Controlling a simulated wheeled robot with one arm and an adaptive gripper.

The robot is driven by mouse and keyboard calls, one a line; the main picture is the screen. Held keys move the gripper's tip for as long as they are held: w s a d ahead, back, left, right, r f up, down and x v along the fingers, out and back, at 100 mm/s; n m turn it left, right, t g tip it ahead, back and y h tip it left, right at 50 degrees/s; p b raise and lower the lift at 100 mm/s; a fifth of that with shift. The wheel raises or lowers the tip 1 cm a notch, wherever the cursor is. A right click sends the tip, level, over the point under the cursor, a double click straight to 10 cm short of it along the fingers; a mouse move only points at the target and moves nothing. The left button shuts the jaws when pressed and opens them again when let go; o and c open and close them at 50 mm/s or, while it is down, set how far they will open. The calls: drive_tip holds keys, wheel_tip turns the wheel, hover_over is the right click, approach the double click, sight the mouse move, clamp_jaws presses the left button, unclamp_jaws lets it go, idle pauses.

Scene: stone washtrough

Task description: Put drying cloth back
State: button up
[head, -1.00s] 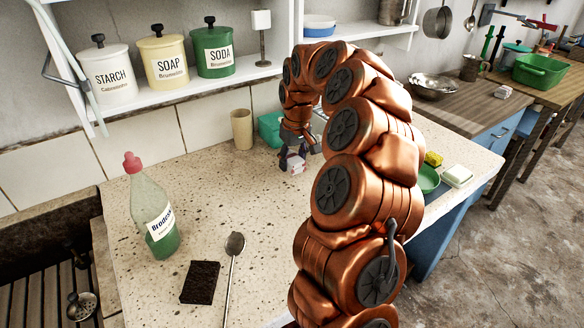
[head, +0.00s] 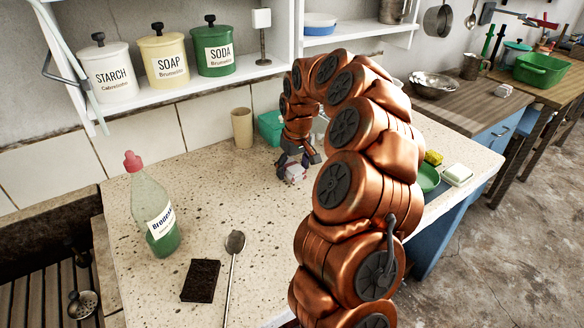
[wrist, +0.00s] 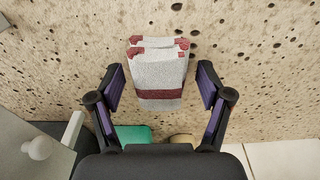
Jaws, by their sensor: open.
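The drying cloth (wrist: 160,75) is a folded, pale grey-white cloth with dark red bands. In the wrist view it lies on the speckled stone top, between the two spread fingers of my gripper (wrist: 160,88). A gap shows between the cloth and each finger. In the head view my gripper (head: 297,162) points down at the cloth (head: 296,173), and its fingers partly hide it. The exact height of the fingertips above the stone is hard to tell.
A beige cup (head: 242,128) and a teal box (head: 271,128) stand behind the gripper. A green-liquid bottle (head: 154,215), a dark brown block (head: 201,281) and a spoon (head: 234,245) are at the front left. A shelf (head: 190,82) with canisters overhangs the back.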

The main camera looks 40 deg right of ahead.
sight(296, 168)
drive_tip(key=shift+r, duration=0.1)
wheel_tip(296, 168, up, 11)
drive_tip(key=s, duration=0.1)
drive_tip(key=s+a+r+n, duration=0.2)
drive_tip(key=s+a, duration=0.2)
drive_tip(key=a, duration=0.7)
drive_tip(key=s+a+f+g, duration=0.1)
drive_tip(key=s+a+f, duration=0.1)
drive_tip(key=s+a, duration=0.55)
drive_tip(key=s+a+f+g, duration=0.1)
drive_tip(key=s+a+f, duration=0.1)
drive_tip(key=s+a, duration=0.55)
drive_tip(key=s+f+g, duration=0.1)
drive_tip(key=s+f, duration=0.1)
drive_tip(key=s, duration=0.6)
drive_tip(key=s+f+m, duration=0.1)
drive_tip(key=s+f, duration=0.2)
drive_tip(key=s, duration=0.5)
drive_tip(key=shift+a+f+g+b, duration=0.2)
drive_tip(key=shift+a+g+b, duration=0.1)
drive_tip(key=shift+g, duration=0.1)
